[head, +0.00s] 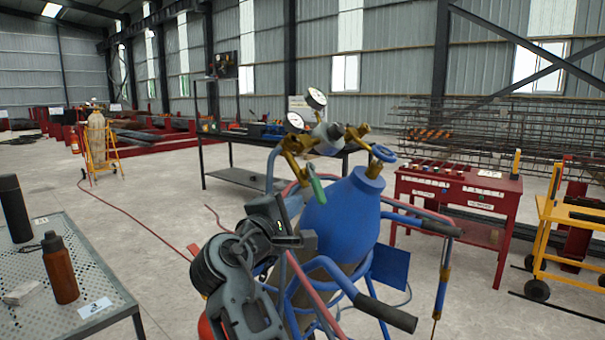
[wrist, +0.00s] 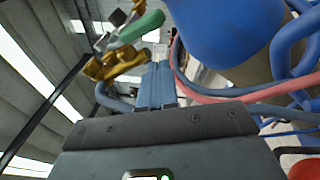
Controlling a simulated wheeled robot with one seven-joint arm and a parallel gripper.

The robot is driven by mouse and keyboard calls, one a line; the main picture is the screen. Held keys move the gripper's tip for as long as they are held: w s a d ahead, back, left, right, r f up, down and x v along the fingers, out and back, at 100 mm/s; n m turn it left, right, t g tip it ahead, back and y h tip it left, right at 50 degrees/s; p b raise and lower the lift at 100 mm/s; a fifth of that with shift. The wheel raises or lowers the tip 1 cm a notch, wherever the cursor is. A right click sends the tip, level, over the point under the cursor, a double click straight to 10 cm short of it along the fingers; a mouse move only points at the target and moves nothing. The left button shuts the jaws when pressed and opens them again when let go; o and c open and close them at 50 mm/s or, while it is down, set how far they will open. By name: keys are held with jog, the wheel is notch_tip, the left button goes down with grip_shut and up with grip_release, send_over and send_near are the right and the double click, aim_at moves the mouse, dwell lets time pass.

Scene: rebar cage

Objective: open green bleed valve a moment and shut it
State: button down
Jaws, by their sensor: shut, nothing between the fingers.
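The green bleed valve lever (head: 316,187) hangs from the brass fitting (head: 292,148) on the left of the gauge assembly, above the shoulder of a blue gas cylinder (head: 342,215). The green lever also shows in the wrist view (wrist: 143,25), tilted, at the upper left beside the brass fitting (wrist: 112,63). My gripper (wrist: 157,68) is shut and empty. Its fingertips point toward the lever's area, appearing just below and right of it, with a visible gap. In the head view my gripper is dark and partly hard to separate from the cylinder and hoses.
Two round gauges (head: 316,98) and a blue handwheel (head: 383,153) top the cylinder. A red hose (wrist: 205,95) and blue tubes crowd the right side. A perforated table with a brown bottle (head: 60,268) stands left; a red bench (head: 455,190) stands right.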

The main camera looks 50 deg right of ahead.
jog(key=a+r+g+y+p, duration=0.3)
jog(key=a+r+g, duration=0.4)
jog(key=a, duration=0.5)
jog(key=p, duration=0.2)
send_near(315, 193)
jog(key=shift+g, duration=0.3)
jog(key=x, duration=0.7)
jog(key=shift+w+d+r, duration=0.1)
jog(key=shift+w+r, duration=0.2)
jog(key=shift+w, duration=0.05)
jog(key=shift+s+d+n+p, duration=0.2)
jog(key=shift+d+n+p, duration=0.1)
jog(key=shift+p, duration=0.3)
jog(key=shift+s+f+t+h, duration=0.1)
jog(key=shift+t+h, duration=0.3)
jog(key=shift+t, duration=0.1)
jog(key=shift+s+d+f+n+t+h+p, duration=0.1)
jog(key=shift+d+f+n+t+h+p, duration=0.15)
jog(key=shift+n+t+h+p, duration=0.4)
jog(key=shift+s+d+f+n+t+h+p, duration=0.2)
jog(key=shift+t+h, duration=0.25)
jog(key=shift+t, duration=0.4)
jog(key=shift+w+f, duration=0.1)
